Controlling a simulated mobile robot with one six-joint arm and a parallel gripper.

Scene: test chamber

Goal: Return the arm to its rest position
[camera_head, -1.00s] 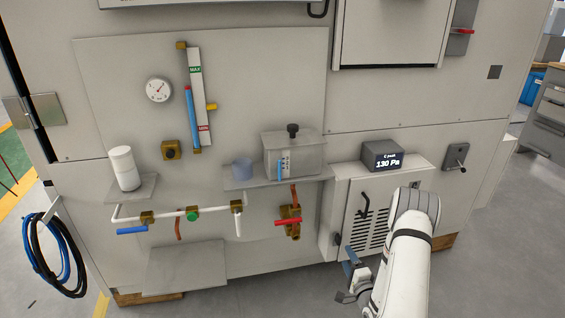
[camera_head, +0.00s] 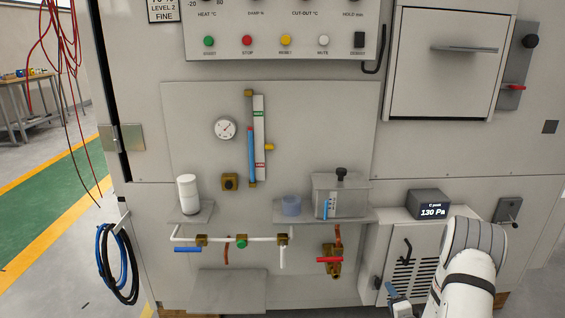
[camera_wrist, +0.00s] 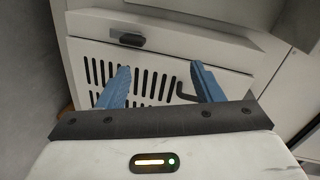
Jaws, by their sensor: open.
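My gripper (camera_wrist: 160,87) shows in the wrist view with two blue fingers spread apart and nothing between them. It faces a white slotted panel (camera_wrist: 150,68) with a dark bent handle (camera_wrist: 181,88) beyond the fingers. In the head view my white arm (camera_head: 465,285) is bent at the lower right, in front of the same slotted panel (camera_head: 402,279). Only a bit of the gripper (camera_head: 395,293) shows there, low at the picture's bottom edge. I cannot tell the exact gap between gripper and panel.
A pressure display (camera_head: 428,204) reading 130 Pa stands on the cabinet beside my arm. Open floor (camera_head: 60,285) lies at far left.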

